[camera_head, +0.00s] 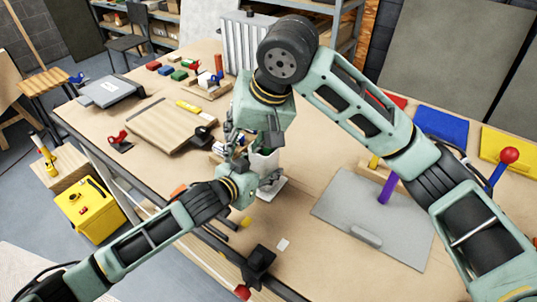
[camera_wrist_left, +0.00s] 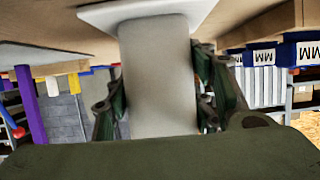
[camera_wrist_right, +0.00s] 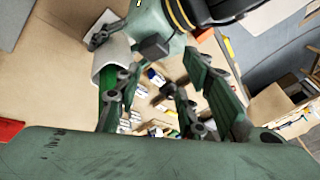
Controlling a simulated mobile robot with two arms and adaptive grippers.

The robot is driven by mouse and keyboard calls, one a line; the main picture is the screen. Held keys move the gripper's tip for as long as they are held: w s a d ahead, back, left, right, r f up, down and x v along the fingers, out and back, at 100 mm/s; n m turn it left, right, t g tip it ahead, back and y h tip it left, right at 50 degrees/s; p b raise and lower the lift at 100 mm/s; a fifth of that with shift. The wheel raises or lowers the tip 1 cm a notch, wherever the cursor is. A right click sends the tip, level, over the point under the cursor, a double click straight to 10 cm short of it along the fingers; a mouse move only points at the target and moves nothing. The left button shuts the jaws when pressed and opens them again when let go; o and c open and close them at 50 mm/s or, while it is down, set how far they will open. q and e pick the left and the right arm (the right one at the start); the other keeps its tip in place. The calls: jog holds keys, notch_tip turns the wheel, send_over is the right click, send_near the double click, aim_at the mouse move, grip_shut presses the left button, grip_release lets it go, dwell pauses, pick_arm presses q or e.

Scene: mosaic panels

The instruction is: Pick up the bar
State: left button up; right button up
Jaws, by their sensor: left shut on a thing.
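A pale grey bar (camera_wrist_left: 158,75) with a flat white foot fills the middle of the left wrist view. My left gripper (camera_wrist_left: 165,95) has a finger on each side of it and is shut on it. In the head view the bar's foot (camera_head: 271,187) shows at the table, and my arms hide most of the bar. My right gripper (camera_wrist_right: 160,95) points down beside the bar, its fingers apart with nothing between them. In the right wrist view the bar (camera_wrist_right: 110,58) is left of the fingers, close to or touching the left one; I cannot tell which.
A grey board (camera_head: 335,215) with a purple post (camera_head: 387,190) lies to the right. A wooden board (camera_head: 160,125) and a grey case (camera_head: 110,90) lie at the left. A dark clamp (camera_head: 260,260) is at the front edge. Bare table lies right of the bar.

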notch_tip(320, 180, up, 6)
jog(key=w+d+m+t+h, duration=0.1)
jog(key=d+m+t+h, duration=0.15)
jog(key=m+h, duration=0.6)
jog(key=m+y, duration=0.2)
send_over(268, 155)
jog(key=w, duration=0.1)
notch_tip(268, 155, down, 9)
jog(key=shift+w+d+f, duration=0.1)
jog(key=shift+d, duration=0.05)
grip_shut()
